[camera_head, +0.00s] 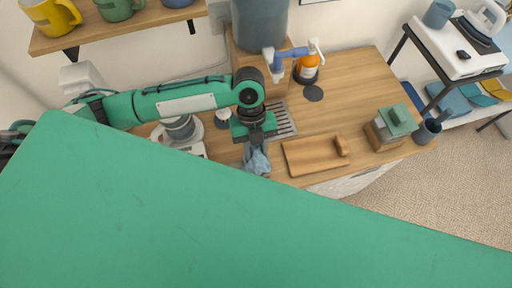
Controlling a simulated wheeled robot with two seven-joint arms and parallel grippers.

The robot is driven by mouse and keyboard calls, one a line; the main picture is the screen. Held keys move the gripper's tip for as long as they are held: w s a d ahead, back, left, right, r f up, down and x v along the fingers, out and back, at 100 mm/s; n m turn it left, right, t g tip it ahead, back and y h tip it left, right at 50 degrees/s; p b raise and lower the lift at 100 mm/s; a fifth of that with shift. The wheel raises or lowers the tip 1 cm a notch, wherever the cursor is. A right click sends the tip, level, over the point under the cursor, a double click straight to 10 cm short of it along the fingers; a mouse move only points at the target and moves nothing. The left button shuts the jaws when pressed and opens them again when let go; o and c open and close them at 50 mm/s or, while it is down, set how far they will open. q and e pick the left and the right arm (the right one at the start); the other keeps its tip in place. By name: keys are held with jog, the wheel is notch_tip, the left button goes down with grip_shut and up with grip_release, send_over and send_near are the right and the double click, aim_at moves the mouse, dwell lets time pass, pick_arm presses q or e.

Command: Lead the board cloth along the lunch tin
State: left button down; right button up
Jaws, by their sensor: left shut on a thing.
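My left gripper (255,138) points down over the front edge of the wooden counter, left of a wooden tray. It is shut on a crumpled blue-grey cloth (257,161), the board cloth, which hangs below the fingers. The cloth is near the counter's front edge; I cannot tell whether it touches the wood. I cannot clearly make out a lunch tin; part of the counter is hidden behind my arm and the large green surface in front. My right gripper is not in view.
The wooden tray (303,157) lies right of the cloth. A slotted grey drip grate (284,121) is behind it. A wooden box with a green top (393,123) stands at the counter's right end.

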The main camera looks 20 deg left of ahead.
pick_arm(q)
jog(key=shift+r+p, duration=0.2)
jog(key=shift+p, duration=0.15)
notch_tip(320, 180, down, 5)
jog(key=b, duration=0.3)
jog(key=shift+s+a+r+p, duration=0.2)
jog(key=shift+a+r+p, duration=0.05)
jog(key=shift+a+p, duration=0.2)
jog(key=shift+s+a+r+p, duration=0.15)
jog(key=shift+a+r+p, duration=0.05)
jog(key=shift+a+p, duration=0.25)
jog(key=s+a, duration=0.1)
jog(key=s+a+p, duration=0.1)
jog(key=a, duration=0.1)
jog(key=shift+s, duration=0.1)
jog(key=shift+s+a+f, duration=0.1)
jog(key=shift+s+a, duration=0.1)
jog(key=shift+a, duration=0.15)
jog(key=shift+f, duration=0.85)
